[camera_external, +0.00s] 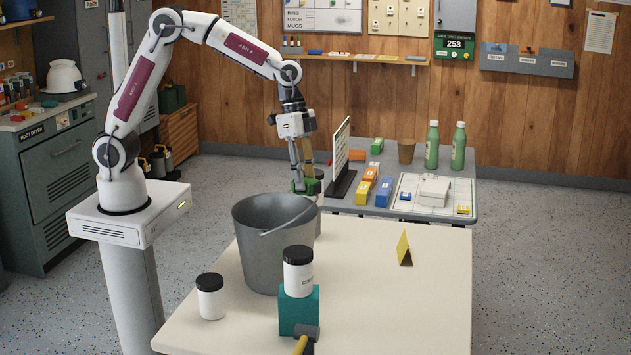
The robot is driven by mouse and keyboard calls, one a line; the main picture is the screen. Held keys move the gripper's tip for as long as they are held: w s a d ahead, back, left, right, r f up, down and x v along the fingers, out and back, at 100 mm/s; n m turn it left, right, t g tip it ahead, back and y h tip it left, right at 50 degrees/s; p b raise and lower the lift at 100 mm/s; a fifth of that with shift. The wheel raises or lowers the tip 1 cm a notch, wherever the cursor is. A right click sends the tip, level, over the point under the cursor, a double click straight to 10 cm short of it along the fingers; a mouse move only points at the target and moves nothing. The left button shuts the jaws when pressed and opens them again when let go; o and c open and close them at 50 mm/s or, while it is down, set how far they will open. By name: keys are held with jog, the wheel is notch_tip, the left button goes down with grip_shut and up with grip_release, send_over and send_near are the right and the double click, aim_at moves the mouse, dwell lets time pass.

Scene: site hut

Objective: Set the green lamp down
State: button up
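My gripper (303,182) points down just behind the rim of the grey bucket, at the far left part of the cream table. Its fingers are closed around a small green object, which looks like the green lamp (312,188). The lamp's lower part is hard to make out. A pale upright shape (318,226) shows just below it, partly hidden behind the bucket; I cannot tell whether the lamp touches it.
The grey bucket (262,250) stands close in front of my gripper. A white jar (210,300) and another jar (298,277) on a teal block (299,312) stand nearer. A hammer (304,338) and yellow sign (404,249) are on the cream table (400,310), its right side mostly clear.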

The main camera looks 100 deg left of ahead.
jog(key=w+a+f+m, duration=0.2)
jog(key=w+a+m, duration=0.1)
jog(key=w, duration=0.2)
jog(key=m, duration=0.3)
send_over(334, 267)
notch_tip(334, 267, down, 9)
jog(key=shift+s+a+f+g, duration=0.25)
jog(key=shift+a+f+g, duration=0.1)
jog(key=shift+f+g, duration=0.15)
jog(key=shift+s+a+x, duration=0.1)
jog(key=shift+a+x, duration=0.1)
jog(key=shift+x, duration=0.8)
jog(key=shift+s+a+x, duration=0.1)
jog(key=shift+a+x, duration=0.05)
jog(key=shift+x, duration=0.85)
jog(key=shift+s+a+x, duration=0.1)
jog(key=shift+a+x, duration=0.1)
jog(key=shift+x, duration=0.85)
jog(key=shift+f, duration=0.2)
jog(key=shift+a+x, duration=0.15)
jog(key=shift+x, duration=0.75)
jog(key=shift+a+x, duration=0.15)
jog(key=shift+x, duration=0.75)
jog(key=shift+s+f, duration=0.1)
jog(key=shift+s, duration=0.1)
